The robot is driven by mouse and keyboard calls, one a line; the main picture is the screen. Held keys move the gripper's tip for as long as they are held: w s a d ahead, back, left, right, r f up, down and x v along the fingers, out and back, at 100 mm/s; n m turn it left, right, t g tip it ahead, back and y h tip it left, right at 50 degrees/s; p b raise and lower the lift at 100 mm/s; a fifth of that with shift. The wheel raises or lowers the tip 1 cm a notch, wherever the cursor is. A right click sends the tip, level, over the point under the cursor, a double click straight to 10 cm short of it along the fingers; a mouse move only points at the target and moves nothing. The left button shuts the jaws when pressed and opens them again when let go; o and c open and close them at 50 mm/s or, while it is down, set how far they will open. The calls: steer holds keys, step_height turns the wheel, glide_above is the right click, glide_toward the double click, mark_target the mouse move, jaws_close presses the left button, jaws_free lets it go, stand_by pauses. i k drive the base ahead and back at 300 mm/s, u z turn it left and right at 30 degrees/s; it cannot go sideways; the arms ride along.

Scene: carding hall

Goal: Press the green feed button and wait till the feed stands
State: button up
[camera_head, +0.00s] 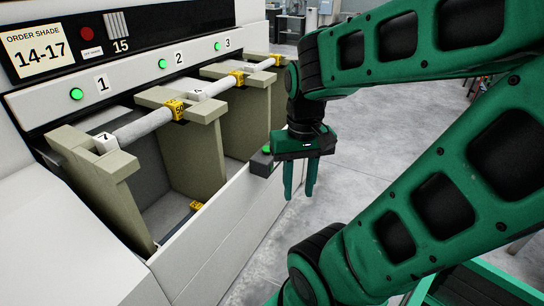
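A green button (267,149) sits on top of a small dark box (261,165) at the front edge of the machine, in the middle of the head view. The box is partly hidden by my gripper. My gripper (300,193) hangs just right of the box with its fingers pointing down. A gap shows between the fingers and nothing is between them. The fingertips appear lower than the button in the picture; I cannot tell whether the gripper touches the box.
The white machine has bays with rollers (146,126), yellow tags (176,109), and green lamps (77,94) beside numbers 1 to 3. Grey floor (350,170) lies open to the right.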

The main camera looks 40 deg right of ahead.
mark_target(265, 148)
steer(key=z, duration=0.15)
steer(key=k, duration=0.1)
steer(key=z, duration=0.75)
steer(key=i, duration=0.55)
steer(key=z, duration=0.05)
steer(key=k, duration=1.3)
steer(key=u, duration=0.5)
steer(key=i, duration=1.6)
steer(key=z, duration=0.25)
